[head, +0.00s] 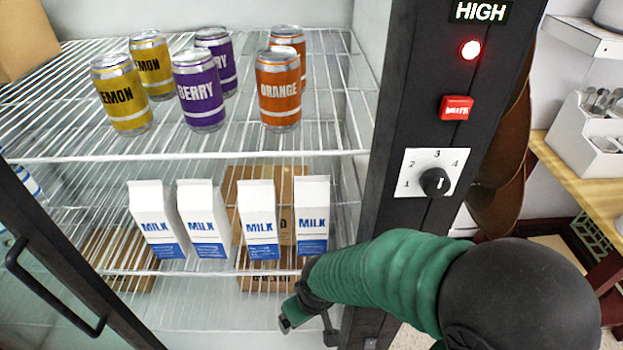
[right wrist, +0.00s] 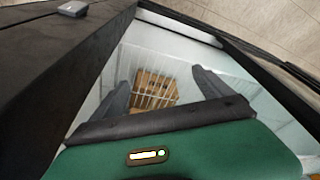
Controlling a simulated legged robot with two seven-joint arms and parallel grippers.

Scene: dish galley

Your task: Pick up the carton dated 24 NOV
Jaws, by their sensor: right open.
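A row of white milk cartons with blue bases stands upright on the lower wire shelf in the head view: a far-left carton (head: 150,205), one beside it (head: 200,205), another to the right (head: 257,203) and a far-right carton (head: 313,205). Any dates on them are too small to read. My right gripper (head: 309,322) is open and empty, below and in front of the far-right carton, near the fridge's right post. In the right wrist view its two fingers (right wrist: 160,88) are spread, with no carton between them. My left gripper is not in view.
Lemon (head: 122,95), berry (head: 198,90) and orange cans (head: 278,88) stand on the upper wire shelf (head: 330,130). Brown boxes show behind and below the cartons. The black post (head: 410,120) with dial (head: 436,182) is to the right; a door with handle (head: 45,290) is at left.

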